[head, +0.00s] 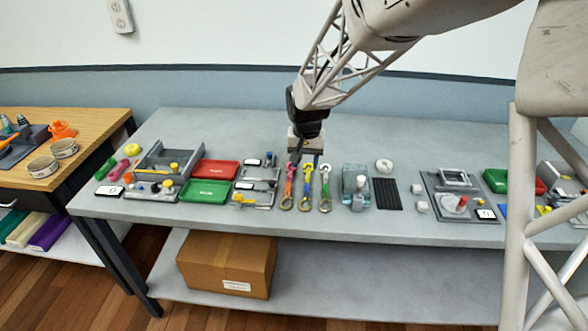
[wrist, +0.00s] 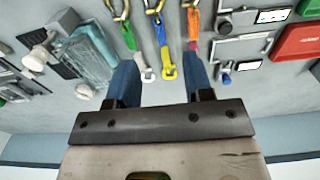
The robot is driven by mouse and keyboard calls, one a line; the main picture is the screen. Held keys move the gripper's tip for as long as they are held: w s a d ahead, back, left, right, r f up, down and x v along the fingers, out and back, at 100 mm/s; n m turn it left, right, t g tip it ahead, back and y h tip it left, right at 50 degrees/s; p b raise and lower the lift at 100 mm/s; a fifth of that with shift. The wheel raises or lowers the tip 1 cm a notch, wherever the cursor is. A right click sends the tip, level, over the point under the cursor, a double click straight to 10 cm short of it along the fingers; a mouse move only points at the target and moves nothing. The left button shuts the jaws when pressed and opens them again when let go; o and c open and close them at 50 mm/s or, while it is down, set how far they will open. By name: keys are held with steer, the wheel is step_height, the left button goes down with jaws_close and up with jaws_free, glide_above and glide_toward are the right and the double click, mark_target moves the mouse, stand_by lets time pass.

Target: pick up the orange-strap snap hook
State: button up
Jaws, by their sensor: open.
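The orange strap (head: 289,184) is the leftmost of three short straps on the table in the head view, with a pink part toward the wall and a brass-coloured snap hook (head: 287,204) at its front end. In the wrist view the orange strap (wrist: 193,24) is the rightmost, its hook at the top edge. My gripper (head: 304,157) is over the back ends of the straps. In the wrist view my gripper (wrist: 161,72) is open and empty, its blue fingers either side of the middle strap's yellow end; the orange strap lies above the right finger.
The table behind is mostly clear.

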glide_above(288, 187)
step_height(288, 187, down, 5)
steer(key=shift+f, duration=0.2)
steer(key=shift+f, duration=1.3)
steer(key=shift+f, duration=2.55)
steer(key=shift+c, duration=0.3)
jaws_close()
